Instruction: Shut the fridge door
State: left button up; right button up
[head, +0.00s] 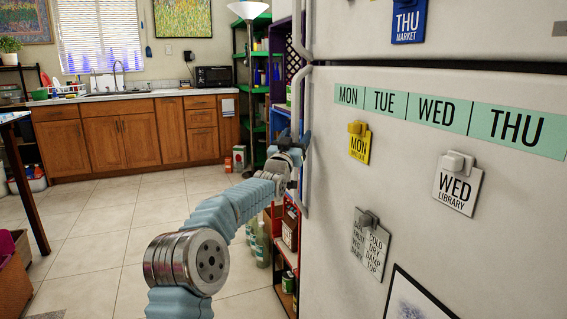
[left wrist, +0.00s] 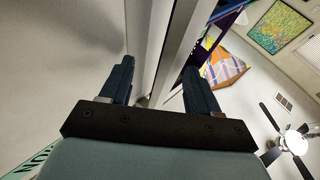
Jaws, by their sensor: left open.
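The white fridge door (head: 420,200) fills the right side of the head view, with several magnets and a weekday strip on it. Its long upright handle (head: 305,110) runs along the door's left edge. My left gripper (head: 297,163) is at the lower part of this handle, partly hidden. In the left wrist view my left gripper (left wrist: 158,68) is open, its two dark fingers apart. The pale handle bar (left wrist: 182,45) runs between the fingers, and the door face (left wrist: 60,70) lies on the left. I cannot tell how far ajar the door stands. My right gripper is out of view.
A second, upper fridge door (head: 480,35) sits above a dark seam. Shelves with bottles and boxes (head: 288,255) stand just beyond the handle. A green shelf rack (head: 257,100) and wooden cabinets (head: 120,140) are farther back. The tiled floor (head: 110,220) at left is mostly clear.

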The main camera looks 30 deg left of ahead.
pick_arm(q)
jog(key=b+v, duration=0.3)
jog(key=v, duration=0.7)
jog(key=shift+a+r, duration=0.15)
jog(key=shift+a, duration=0.35)
